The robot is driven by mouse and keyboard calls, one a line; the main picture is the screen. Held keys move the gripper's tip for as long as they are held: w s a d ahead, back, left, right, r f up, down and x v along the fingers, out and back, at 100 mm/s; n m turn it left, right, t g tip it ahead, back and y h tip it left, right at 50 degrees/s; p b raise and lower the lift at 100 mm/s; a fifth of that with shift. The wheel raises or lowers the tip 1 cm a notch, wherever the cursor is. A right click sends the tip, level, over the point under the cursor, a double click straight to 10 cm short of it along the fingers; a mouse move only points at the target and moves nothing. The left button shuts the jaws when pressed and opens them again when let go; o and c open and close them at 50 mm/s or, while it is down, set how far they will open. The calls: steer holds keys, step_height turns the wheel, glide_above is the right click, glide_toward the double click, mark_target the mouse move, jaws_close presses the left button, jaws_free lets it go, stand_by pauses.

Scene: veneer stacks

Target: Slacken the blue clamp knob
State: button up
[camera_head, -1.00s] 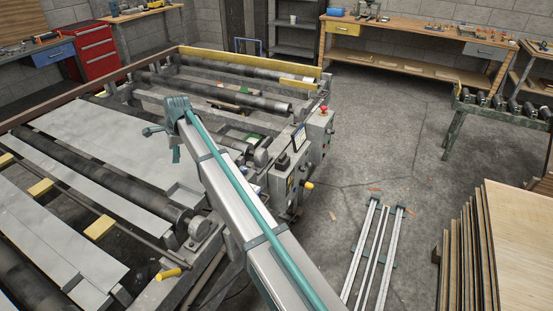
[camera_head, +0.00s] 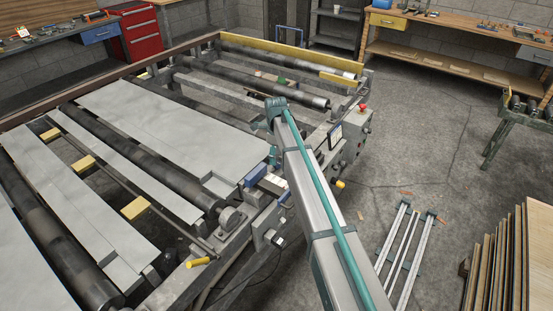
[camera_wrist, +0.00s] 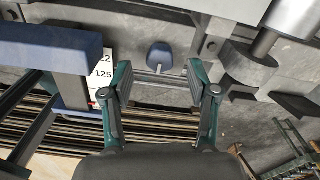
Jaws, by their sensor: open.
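The blue clamp knob (camera_wrist: 159,55) shows in the wrist view, ahead of my gripper and between the lines of its two fingers. A small blue piece that looks like the same knob (camera_head: 284,197) shows beside my arm in the head view. My gripper (camera_wrist: 158,80) is open and empty, with teal fingers on either side of a gap. The fingers do not appear to touch the knob. In the head view my arm reaches over the machine's edge, and my fingers cannot be made out there.
A larger blue block (camera_wrist: 50,48) stands left of my fingers, beside a white number scale (camera_wrist: 103,75). A grey cylindrical part (camera_wrist: 250,65) is close on the right. The roller machine's grey sheets (camera_head: 170,120) lie left of my arm. Veneer stacks (camera_head: 510,265) stand at lower right.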

mark_target(277, 165)
steer(key=shift+f, duration=1.55)
jaws_close()
